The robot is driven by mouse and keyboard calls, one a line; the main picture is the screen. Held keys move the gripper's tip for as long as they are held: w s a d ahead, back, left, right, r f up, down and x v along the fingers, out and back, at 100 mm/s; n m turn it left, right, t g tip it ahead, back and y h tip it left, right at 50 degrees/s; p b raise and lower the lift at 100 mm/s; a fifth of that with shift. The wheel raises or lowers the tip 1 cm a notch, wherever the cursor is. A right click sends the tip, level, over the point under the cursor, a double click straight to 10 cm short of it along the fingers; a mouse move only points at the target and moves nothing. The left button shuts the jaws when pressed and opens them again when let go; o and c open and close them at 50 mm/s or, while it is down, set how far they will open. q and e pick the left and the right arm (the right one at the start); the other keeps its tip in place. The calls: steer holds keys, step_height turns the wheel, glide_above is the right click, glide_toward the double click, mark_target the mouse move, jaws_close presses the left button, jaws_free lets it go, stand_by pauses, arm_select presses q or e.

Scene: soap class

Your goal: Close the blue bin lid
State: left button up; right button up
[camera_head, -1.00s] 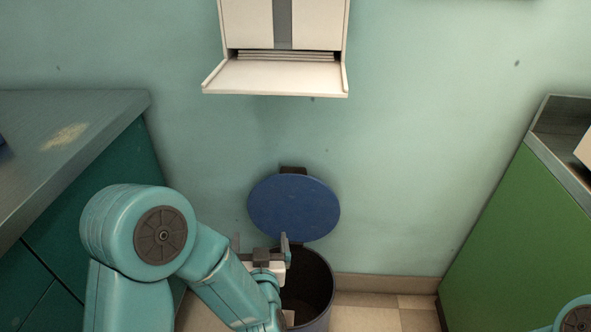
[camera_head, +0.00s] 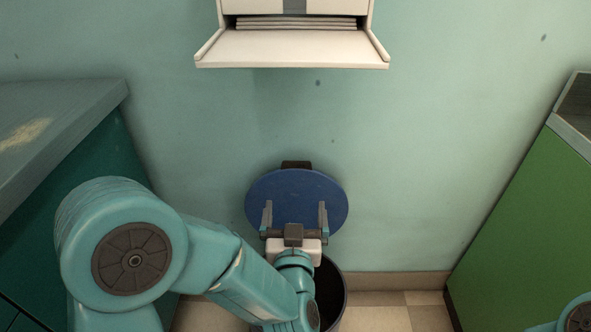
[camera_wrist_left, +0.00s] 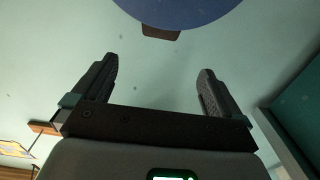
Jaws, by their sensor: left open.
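The blue bin lid (camera_head: 296,192) stands raised against the wall at the back of the dark round bin (camera_head: 332,290). The lid is open, and the bin's dark inside shows partly behind my left arm. My left gripper (camera_head: 295,212) is open and empty, its two fingers spread in front of the lower part of the lid in the head view. In the left wrist view the lid (camera_wrist_left: 178,8) shows at the top, beyond the open fingers (camera_wrist_left: 160,85). I cannot tell whether the fingers touch the lid. My right gripper is not in view.
A white wall dispenser (camera_head: 292,48) with its front flap down hangs above the bin. A teal counter (camera_head: 70,130) stands at the left and a green cabinet (camera_head: 530,220) at the right. Tiled floor (camera_head: 385,312) is clear right of the bin.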

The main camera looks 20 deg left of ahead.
mark_target(297, 165)
arm_select(q)
steer(key=b+x, duration=0.2)
steer(key=x, duration=1.2)
steer(key=c, duration=1.4)
